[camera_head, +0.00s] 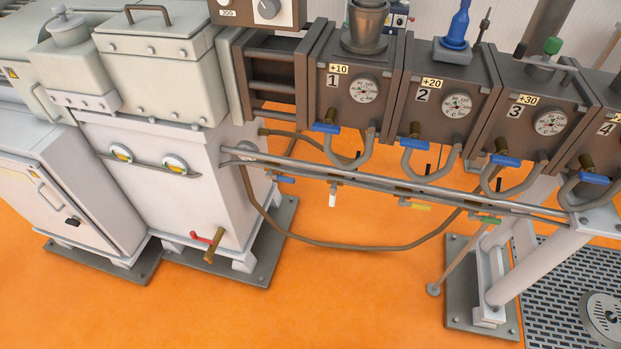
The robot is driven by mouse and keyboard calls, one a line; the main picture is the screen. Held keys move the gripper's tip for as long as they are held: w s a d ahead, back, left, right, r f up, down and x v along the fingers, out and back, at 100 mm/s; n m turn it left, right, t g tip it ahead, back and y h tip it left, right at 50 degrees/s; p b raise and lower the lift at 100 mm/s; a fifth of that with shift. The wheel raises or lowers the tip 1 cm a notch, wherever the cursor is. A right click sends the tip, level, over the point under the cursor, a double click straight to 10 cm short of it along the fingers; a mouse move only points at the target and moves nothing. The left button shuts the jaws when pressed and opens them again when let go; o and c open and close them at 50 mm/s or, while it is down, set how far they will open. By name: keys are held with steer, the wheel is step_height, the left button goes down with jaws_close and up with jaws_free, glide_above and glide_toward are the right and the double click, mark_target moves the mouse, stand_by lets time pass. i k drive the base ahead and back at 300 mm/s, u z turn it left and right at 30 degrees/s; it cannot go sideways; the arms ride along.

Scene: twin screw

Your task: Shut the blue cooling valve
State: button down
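A row of small valves with coloured handles hangs under the long grey pipes below the barrels. The blue-handled valve (285,180) is at the left end of this row, and its handle lies roughly along the pipe. To its right are a white handle (332,200) that points down, a yellow handle (421,206) and a green handle (490,221), the last two roughly along the pipe. Other blue handles sit higher, under barrel 1 (326,127), barrel 2 (414,143), barrel 3 (505,160) and barrel 4 (593,178). My gripper is not in view.
A brown hose (345,246) loops below the valve row. A white cabinet (175,195) with a red-handled drain valve (208,242) stands left. A white support leg (540,262) and a floor grate (565,290) are at right. Orange floor (350,300) is clear in front.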

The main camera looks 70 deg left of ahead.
mark_target(269, 176)
steer(key=z, duration=0.15)
steer(key=k, duration=1.7)
steer(key=u, duration=1.8)
steer(key=i, duration=0.5)
steer(key=u, duration=0.05)
